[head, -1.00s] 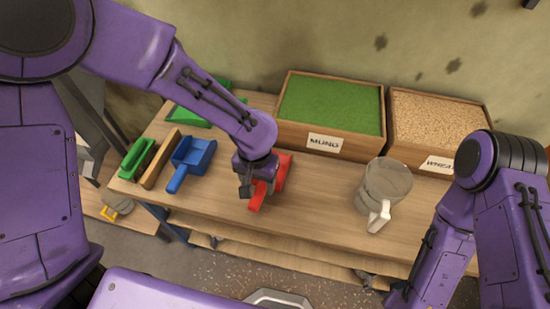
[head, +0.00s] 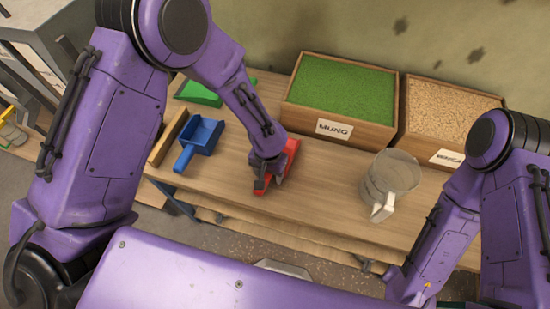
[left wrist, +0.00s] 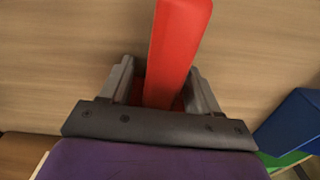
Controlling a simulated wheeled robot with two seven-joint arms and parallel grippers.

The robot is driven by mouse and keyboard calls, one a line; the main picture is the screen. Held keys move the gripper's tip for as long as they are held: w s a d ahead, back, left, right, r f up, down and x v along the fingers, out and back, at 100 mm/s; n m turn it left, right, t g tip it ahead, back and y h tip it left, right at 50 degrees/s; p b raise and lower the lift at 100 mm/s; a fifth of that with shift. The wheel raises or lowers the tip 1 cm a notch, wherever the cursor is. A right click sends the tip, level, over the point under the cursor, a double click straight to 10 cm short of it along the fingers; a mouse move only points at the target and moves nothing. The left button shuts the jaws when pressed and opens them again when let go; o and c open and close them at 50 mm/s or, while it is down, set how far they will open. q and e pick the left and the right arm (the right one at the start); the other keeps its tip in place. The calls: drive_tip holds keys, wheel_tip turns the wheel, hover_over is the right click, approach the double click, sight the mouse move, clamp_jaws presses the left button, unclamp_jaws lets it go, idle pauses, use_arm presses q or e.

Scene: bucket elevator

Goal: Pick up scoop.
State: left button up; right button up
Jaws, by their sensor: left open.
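A red scoop (head: 291,148) lies on the wooden table, left of the middle in the head view. My left gripper (head: 268,182) is over its handle end and hides part of it. In the left wrist view the red handle (left wrist: 178,40) runs between the two fingers of the left gripper (left wrist: 161,72). The jaws are open, one finger on each side, with a gap visible at the left finger. A blue scoop (head: 203,135) lies to the left of the red one. My right gripper is out of view.
A mung box (head: 345,132) and a wheat box (head: 427,148) stand at the back. A clear jug (head: 392,176) with a white handle stands at the right. A green scoop (head: 198,95) lies behind the blue one. A wooden bar (head: 167,138) lies at the left edge.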

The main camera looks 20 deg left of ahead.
use_arm(q)
clamp_jaws()
drive_tip(key=shift+r, duration=0.1)
drive_tip(key=shift+r, duration=0.2)
wheel_tip(320, 180, up, 3)
drive_tip(key=shift+w+f, duration=0.1)
drive_tip(key=shift+f, duration=0.1)
drive_tip(key=s+r, duration=0.2)
drive_tip(key=r, duration=0.1)
drive_tip(key=s+r+b, duration=0.1)
drive_tip(key=shift+s+d+r, duration=0.2)
drive_tip(key=shift+s+d, duration=0.05)
drive_tip(key=shift+s, duration=0.05)
drive_tip(key=s+d+r, duration=0.1)
drive_tip(key=s+r, duration=0.4)
drive_tip(key=s, duration=0.5)
drive_tip(key=shift+s+d+r, duration=0.25)
drive_tip(key=shift+d, duration=0.15)
